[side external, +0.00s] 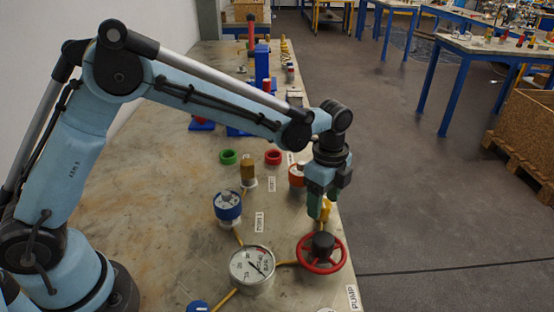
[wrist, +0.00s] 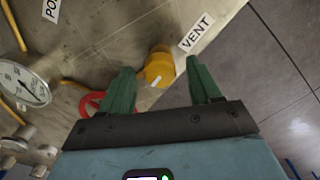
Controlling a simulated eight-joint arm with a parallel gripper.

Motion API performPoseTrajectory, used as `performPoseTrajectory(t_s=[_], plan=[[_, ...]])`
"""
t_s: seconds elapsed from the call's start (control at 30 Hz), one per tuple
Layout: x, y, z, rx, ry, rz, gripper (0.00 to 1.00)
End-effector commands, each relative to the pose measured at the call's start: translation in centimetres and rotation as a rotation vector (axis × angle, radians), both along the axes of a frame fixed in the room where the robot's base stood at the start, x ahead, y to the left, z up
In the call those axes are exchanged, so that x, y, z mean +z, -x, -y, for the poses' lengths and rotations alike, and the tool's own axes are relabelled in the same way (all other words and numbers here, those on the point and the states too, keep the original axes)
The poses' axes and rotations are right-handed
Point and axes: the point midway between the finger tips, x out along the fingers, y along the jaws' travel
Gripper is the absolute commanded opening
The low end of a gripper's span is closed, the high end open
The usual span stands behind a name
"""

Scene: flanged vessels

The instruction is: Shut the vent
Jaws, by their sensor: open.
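The vent is a yellow knob (wrist: 158,68) with a white pointer mark, beside the VENT label (wrist: 196,33) in the wrist view. In the side external view the yellow knob (side external: 326,209) shows partly behind my fingers, near the table's right edge. My gripper (side external: 320,205) points down over it with its green fingers apart. In the wrist view the fingers of my gripper (wrist: 160,64) lie on either side of the knob. I cannot tell whether they touch it. Nothing is held.
A red handwheel (side external: 308,264) stands just in front of my gripper. Green (side external: 229,157) and red (side external: 272,157) rings lie farther back. The table's left part is clear.

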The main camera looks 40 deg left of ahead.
Motion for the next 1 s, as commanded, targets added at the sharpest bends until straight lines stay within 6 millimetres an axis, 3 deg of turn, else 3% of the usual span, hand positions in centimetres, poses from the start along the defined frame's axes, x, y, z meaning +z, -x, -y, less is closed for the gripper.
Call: performPoseTrajectory(t_s=[0.13, 0.5, 0.77, 1.0], plan=[[0.01, 0.00, 0.00, 0.000, 0.000, 0.000, 0.61], [0.04, 0.00, 0.00, 0.000, 0.000, 0.000, 0.07], [0.06, 0.00, 0.00, 0.029, 0.000, 0.000, 0.07], [0.07, 0.00, 0.00, 0.154, 0.000, 0.000, 0.07]])
